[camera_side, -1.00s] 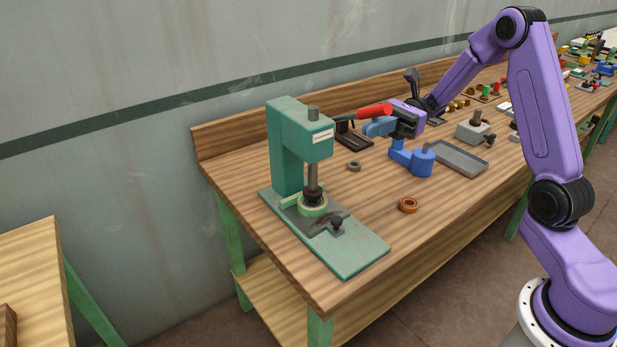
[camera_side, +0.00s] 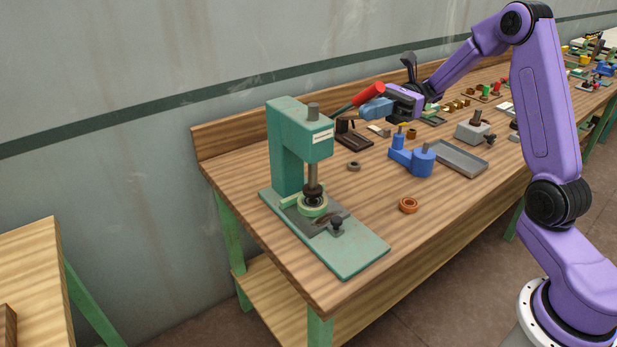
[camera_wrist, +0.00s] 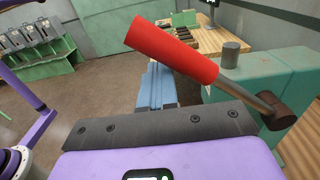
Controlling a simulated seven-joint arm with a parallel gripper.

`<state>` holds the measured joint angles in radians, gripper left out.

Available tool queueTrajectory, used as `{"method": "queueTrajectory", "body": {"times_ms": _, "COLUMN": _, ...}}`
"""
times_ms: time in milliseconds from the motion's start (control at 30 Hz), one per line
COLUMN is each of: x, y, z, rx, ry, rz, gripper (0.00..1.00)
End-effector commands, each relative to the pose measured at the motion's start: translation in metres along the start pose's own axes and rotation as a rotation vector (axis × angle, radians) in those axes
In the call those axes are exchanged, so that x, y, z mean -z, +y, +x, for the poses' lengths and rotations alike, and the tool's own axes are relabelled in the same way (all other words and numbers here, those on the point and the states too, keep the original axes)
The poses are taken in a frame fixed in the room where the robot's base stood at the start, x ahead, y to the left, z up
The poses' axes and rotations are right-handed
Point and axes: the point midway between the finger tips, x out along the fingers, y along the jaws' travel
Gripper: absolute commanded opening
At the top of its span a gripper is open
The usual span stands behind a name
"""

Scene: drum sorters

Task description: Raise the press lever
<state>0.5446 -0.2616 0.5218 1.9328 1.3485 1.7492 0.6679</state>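The green press (camera_side: 290,150) stands at the left end of the bench. Its lever has a red handle (camera_side: 368,94) on a thin dark rod, tilted upward to the right, away from the press head. My gripper (camera_side: 372,109) is just below the handle, its blue fingers close together with nothing seen between them. In the wrist view the red handle (camera_wrist: 175,48) crosses over the fingers (camera_wrist: 157,85) and hides part of them. The handle lies over the fingers, not between them; whether they touch it is hard to tell.
A dark stand (camera_side: 352,138) is behind. The air above the handle is clear.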

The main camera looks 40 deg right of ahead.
Motion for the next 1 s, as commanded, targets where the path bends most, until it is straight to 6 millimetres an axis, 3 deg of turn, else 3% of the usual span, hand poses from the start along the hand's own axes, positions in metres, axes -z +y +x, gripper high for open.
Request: {"method": "queueTrajectory", "body": {"times_ms": 1000, "x": -0.030, "y": -0.021, "z": 0.000, "rx": 0.002, "ry": -0.002, "rz": -0.003, "gripper": 0.00}}
